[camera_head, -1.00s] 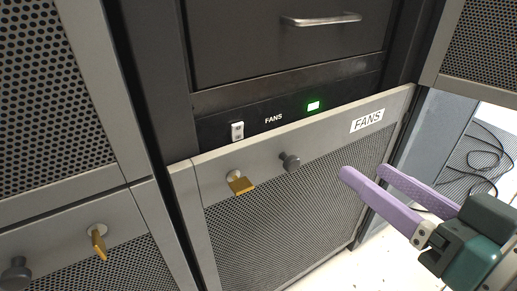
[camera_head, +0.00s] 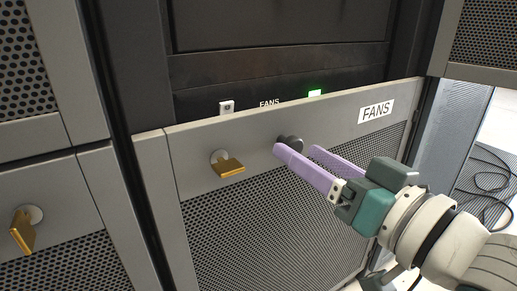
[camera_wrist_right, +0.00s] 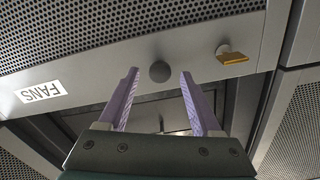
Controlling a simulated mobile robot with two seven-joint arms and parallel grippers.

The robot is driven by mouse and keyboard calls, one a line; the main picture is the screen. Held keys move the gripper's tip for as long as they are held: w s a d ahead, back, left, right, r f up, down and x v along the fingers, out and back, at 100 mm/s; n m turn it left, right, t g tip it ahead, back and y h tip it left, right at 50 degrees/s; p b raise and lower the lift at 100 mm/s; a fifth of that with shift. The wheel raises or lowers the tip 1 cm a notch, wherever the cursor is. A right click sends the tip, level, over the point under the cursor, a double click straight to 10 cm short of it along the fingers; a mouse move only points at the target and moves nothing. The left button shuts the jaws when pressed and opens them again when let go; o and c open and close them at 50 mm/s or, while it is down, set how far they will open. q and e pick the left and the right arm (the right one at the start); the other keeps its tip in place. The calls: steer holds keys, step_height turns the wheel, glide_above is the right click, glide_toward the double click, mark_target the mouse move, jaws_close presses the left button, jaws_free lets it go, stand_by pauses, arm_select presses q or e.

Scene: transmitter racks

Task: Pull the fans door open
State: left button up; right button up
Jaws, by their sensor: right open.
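The fans door (camera_head: 230,137) is a grey panel with a perforated mesh and a white FANS label (camera_head: 376,111). A dark round knob (camera_head: 291,140) sits on its upper band, right of a lock with a brass key (camera_head: 228,166). My right gripper (camera_head: 296,149) is open at the knob, its purple fingers partly covering it in the head view. In the right wrist view the knob (camera_wrist_right: 159,72) lies between and just past the two fingertips (camera_wrist_right: 160,72), with gaps on both sides. My left gripper is not in view.
Above the door is a black panel with a white switch (camera_head: 227,107) and a lit green indicator (camera_head: 314,93). A neighbouring grey door with another brass key (camera_head: 23,232) is at left. Black cables (camera_head: 486,180) lie at right.

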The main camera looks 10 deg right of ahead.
steer(key=shift+w+a, duration=0.2)
steer(key=shift+w, duration=0.3)
jaws_close()
stand_by(1.2)
